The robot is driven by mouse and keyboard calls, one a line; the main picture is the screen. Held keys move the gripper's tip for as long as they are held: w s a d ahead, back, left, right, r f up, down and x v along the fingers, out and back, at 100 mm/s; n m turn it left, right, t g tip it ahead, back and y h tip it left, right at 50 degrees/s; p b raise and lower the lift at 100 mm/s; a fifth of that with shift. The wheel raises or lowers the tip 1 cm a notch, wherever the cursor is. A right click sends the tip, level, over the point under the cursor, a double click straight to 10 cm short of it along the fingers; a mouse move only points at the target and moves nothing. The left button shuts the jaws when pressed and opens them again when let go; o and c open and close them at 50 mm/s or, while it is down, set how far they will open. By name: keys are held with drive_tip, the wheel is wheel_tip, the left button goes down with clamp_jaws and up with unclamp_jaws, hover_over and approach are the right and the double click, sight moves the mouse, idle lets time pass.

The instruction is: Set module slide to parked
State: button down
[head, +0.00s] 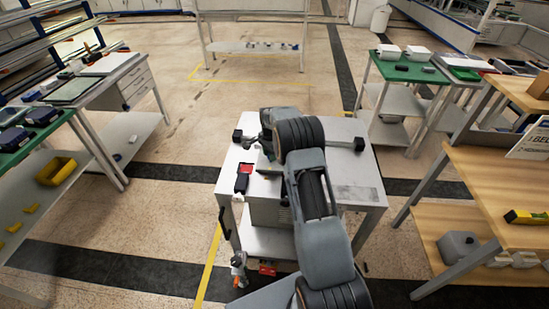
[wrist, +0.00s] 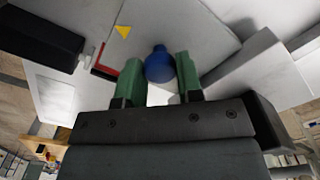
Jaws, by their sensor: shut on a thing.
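My gripper (wrist: 159,78) shows in the wrist view with its two green fingers on either side of a round blue knob (wrist: 159,63), and it is shut on that knob. The knob appears to belong to the module slide; the rest of the slide is not clearly seen. In the head view my arm reaches over a grey-white worktable (head: 357,190) and hides the knob and most of the gripper.
A dark block (wrist: 40,36) lies left of the fingers and a pale raised block (wrist: 255,68) right of them. A red and black item (head: 242,178) sits on the table's left side.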

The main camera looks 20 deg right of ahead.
drive_tip(key=shift+w+a, duration=0.3)
drive_tip(key=shift+a, duration=0.3)
drive_tip(key=c, duration=0.8)
unclamp_jaws()
wheel_tip(320, 180, up, 14)
drive_tip(key=shift+f+b, duration=0.1)
drive_tip(key=shift+b, duration=0.5)
drive_tip(key=shift+w, duration=0.1)
